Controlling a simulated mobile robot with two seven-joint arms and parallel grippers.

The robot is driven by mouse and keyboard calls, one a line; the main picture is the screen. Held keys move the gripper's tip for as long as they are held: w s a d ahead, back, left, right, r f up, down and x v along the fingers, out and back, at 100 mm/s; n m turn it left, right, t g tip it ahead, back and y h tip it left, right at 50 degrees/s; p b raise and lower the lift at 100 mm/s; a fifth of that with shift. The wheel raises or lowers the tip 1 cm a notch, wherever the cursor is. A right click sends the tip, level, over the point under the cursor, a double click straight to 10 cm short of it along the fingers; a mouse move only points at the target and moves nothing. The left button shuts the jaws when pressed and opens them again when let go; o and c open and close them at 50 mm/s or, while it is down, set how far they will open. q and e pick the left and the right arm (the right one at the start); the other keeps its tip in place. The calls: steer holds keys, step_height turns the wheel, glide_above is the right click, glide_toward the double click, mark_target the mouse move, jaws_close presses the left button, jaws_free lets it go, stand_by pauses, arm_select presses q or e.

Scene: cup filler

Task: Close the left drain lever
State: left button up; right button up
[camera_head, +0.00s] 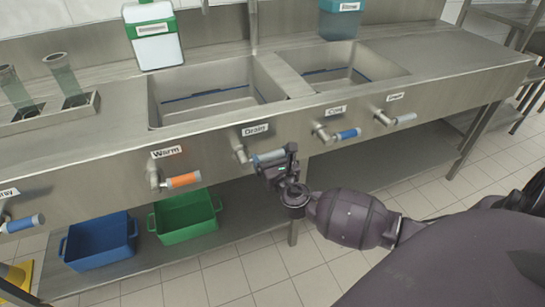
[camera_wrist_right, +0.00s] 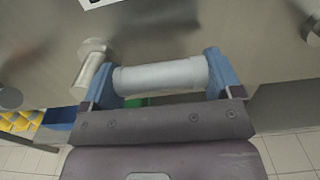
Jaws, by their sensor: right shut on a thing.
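The left drain lever (camera_head: 268,157) is a grey cylindrical handle on a metal pivot, under the "Drain" label on the sink's front panel, below the left basin (camera_head: 212,93). It lies roughly level and points right from its pivot. My right gripper (camera_head: 274,163) reaches it from the lower right and is shut on the grey handle. In the right wrist view the lever (camera_wrist_right: 160,77) lies crosswise between the two blue fingertips, with its metal pivot at the left. The gripper partly hides the handle in the head view. My left gripper is not in view.
An orange-handled warm lever (camera_head: 183,180) sits to the left and a blue-handled lever (camera_head: 347,134) to the right. Another grey lever (camera_head: 404,118) is farther right. A blue bin (camera_head: 100,243) and a green bin (camera_head: 186,214) stand on the lower shelf.

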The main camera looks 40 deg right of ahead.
steer(key=shift+r, duration=0.3)
steer(key=shift+f, duration=0.25)
steer(key=o, duration=1.1)
steer(key=shift+s, duration=0.1)
steer(key=shift+s+a, duration=0.15)
steer(key=shift+s, duration=0.1)
steer(key=p+v, duration=0.1)
steer(key=v, duration=0.9)
steer(key=shift+p, duration=0.35)
